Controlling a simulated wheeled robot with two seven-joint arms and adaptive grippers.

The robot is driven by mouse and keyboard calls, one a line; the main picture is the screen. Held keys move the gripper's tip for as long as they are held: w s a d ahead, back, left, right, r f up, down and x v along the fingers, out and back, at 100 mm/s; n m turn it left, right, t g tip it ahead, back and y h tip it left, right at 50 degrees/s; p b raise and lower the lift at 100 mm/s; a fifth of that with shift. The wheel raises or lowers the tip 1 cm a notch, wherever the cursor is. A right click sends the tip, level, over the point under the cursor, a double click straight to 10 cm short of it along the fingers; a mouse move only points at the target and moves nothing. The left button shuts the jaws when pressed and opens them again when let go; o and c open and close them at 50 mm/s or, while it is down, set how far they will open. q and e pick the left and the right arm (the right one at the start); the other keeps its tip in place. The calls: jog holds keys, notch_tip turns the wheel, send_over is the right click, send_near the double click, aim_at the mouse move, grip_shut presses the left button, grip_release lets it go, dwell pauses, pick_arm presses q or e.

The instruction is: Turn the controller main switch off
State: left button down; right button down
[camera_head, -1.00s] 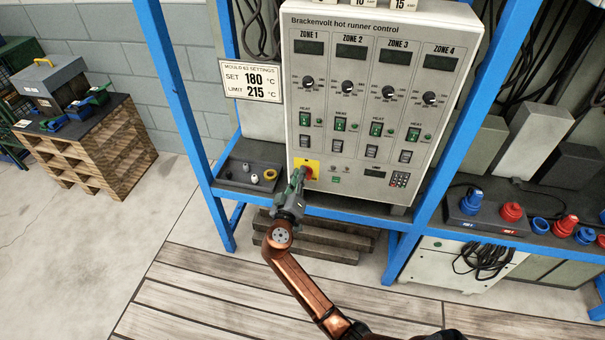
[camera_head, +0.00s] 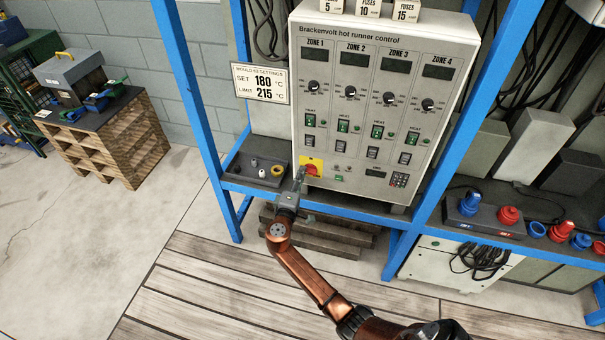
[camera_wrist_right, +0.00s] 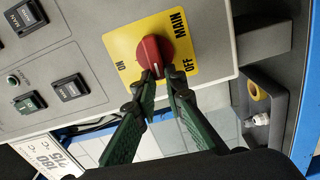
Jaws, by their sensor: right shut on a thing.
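The red main switch knob (camera_head: 312,170) sits on a yellow plate (camera_head: 318,160) at the lower left of the white controller (camera_head: 446,90). In the right wrist view the knob (camera_wrist_right: 152,52) lies between the ON and OFF labels on the plate (camera_wrist_right: 120,40), and its narrow handle end points at my fingertips. My right gripper (camera_head: 300,180) is at the front of the switch, with its green fingers (camera_wrist_right: 162,80) shut on that handle end. The fingertips partly hide where the handle end meets them. My left gripper is in neither view.
The controller stands on a blue rack (camera_head: 202,130). A grey tray (camera_head: 240,172) with small knobs and a yellow ring is left of the switch. Blue and red connectors (camera_head: 508,215) stand at right. A settings sign (camera_head: 262,83) hangs at left. Wooden floor boards (camera_head: 210,290) are clear.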

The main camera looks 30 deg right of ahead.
jog(key=shift+f+n, duration=0.15)
jog(key=shift+n, duration=0.35)
jog(key=c, duration=2)
grip_release()
jog(key=v, duration=1.2)
jog(key=shift+s, duration=0.1)
